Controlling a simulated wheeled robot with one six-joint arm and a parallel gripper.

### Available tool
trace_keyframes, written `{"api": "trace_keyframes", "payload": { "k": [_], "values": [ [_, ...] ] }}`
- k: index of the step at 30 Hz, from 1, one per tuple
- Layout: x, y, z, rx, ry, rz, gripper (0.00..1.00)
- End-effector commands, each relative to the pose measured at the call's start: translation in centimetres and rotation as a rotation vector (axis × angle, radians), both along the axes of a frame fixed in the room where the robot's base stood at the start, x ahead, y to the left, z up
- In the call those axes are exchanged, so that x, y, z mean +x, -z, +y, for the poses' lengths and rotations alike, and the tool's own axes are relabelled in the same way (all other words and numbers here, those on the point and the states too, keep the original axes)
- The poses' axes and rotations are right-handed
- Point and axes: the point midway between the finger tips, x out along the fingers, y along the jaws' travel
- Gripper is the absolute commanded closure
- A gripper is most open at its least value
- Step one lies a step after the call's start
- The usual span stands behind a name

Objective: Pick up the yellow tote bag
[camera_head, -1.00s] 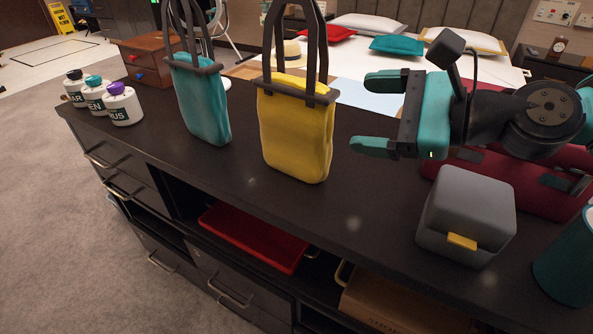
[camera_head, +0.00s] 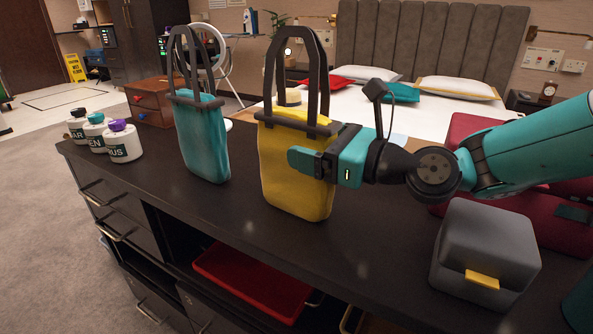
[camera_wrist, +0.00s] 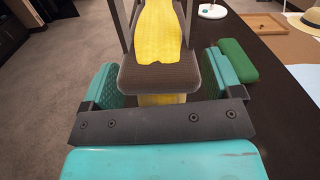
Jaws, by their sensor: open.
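The yellow tote bag (camera_head: 290,178) stands upright on the dark counter, with a dark band along its top and tall dark handles. My gripper (camera_head: 312,152) is at its upper right side, just below the band. One teal finger shows in front of the bag; the other is hidden behind it. In the wrist view, my gripper (camera_wrist: 160,80) is open, with one finger on each side of the bag (camera_wrist: 158,32). The dark band (camera_wrist: 158,76) lies between the fingers, with small gaps visible on both sides.
A teal tote bag (camera_head: 202,135) stands left of the yellow one. Several labelled bottles (camera_head: 122,142) and a wooden box (camera_head: 152,103) are farther left. A grey box (camera_head: 485,255) and a dark red case (camera_head: 560,205) stand at right. Bare counter lies in front of my gripper.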

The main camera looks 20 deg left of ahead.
Motion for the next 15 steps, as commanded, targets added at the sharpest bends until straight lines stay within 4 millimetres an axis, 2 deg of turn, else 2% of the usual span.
{"api": "trace_keyframes", "payload": {
  "k": [3, 4, 12, 14, 15],
  "values": [
    [-0.01, 0.01, -0.01, 0.0, 0.0, 0.0, 0.15],
    [-0.01, 0.01, -0.02, 0.0, 0.0, 0.0, 0.2],
    [-0.02, 0.01, -0.03, 0.0, -0.001, -0.001, 0.82],
    [-0.02, 0.01, -0.03, 0.0, -0.001, -0.001, 0.96],
    [-0.03, -0.1, -0.03, 0.002, 0.0, -0.002, 0.97]
  ]
}}
